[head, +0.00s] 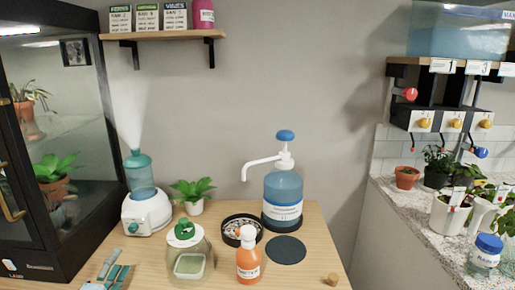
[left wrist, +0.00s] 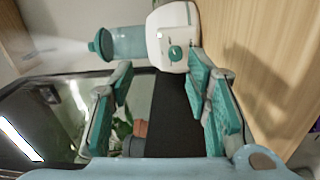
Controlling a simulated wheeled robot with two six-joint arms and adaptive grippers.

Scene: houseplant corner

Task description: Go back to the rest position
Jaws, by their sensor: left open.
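My left gripper (head: 112,272) shows at the bottom left of the head view, with teal finger pads, low over the front left of the wooden table (head: 313,234). In the left wrist view my left gripper (left wrist: 160,90) is open, its two teal fingers wide apart with nothing held between them. Beyond the fingers in that view is the white humidifier (left wrist: 172,36) with its teal bottle. The humidifier (head: 147,212) stands on the table behind the gripper, apart from it, in the head view. My right gripper is in neither view.
A dark glass cabinet (head: 88,225) stands close on the left. The table holds a green-lidded jar (head: 190,262), an orange bottle (head: 248,262), a dark bowl (head: 229,231), a blue pump bottle (head: 283,190), a small plant (head: 193,190) and a cork (head: 331,279). A potted-plant counter (head: 397,205) is right.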

